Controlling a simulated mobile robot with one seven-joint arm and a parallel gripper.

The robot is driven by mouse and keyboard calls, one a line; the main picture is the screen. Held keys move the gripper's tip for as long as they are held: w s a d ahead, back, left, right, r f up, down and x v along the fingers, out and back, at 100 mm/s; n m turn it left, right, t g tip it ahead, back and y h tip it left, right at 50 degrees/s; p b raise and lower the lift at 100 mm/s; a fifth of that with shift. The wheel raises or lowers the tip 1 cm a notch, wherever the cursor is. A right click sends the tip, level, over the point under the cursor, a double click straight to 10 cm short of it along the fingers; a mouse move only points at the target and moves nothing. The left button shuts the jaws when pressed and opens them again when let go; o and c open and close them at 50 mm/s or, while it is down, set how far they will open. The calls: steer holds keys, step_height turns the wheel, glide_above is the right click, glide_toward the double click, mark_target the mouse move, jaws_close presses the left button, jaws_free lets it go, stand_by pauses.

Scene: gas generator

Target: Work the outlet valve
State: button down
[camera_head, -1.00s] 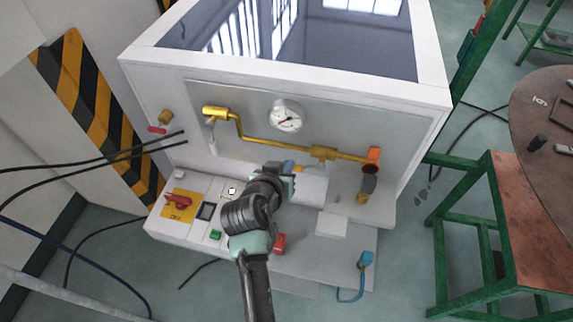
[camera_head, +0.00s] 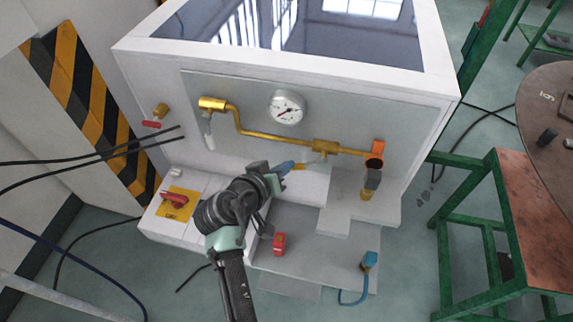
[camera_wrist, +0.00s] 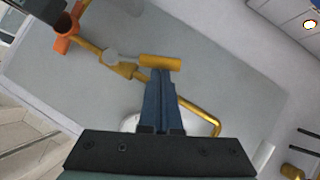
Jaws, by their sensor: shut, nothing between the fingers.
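The outlet valve (camera_head: 325,147) sits on the brass pipe on the front panel, left of the orange outlet fitting (camera_head: 377,150). Its lever has a yellow grip (camera_head: 299,167) that points left and slightly down in the head view. In the wrist view the grey lever and yellow grip (camera_wrist: 160,62) lie just beyond my fingertips. My gripper (camera_head: 287,167) has blue fingers, shut together and empty. The fingertips (camera_wrist: 160,76) overlap the grip's lower edge in the wrist view; I cannot tell whether they touch it.
A pressure gauge (camera_head: 287,107) is above the pipe. A second valve (camera_head: 211,104) with a white handle is at the pipe's left end. A red switch (camera_head: 174,200) is on the lower-left panel. A red block (camera_head: 279,243) and a blue connector (camera_head: 369,261) sit below.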

steer(key=s+d+f+n+t+h+b, duration=0.1)
steer(key=d+f+n+h+b, duration=0.3)
steer(key=b, duration=0.9)
steer(key=shift+s+f+n+h, duration=0.2)
steer(key=shift+f+n+h, duration=1.4)
steer(key=shift+n+h, duration=0.45)
steer(key=shift+d+n, duration=0.15)
steer(key=shift+n, duration=0.1)
steer(key=shift+y, duration=0.25)
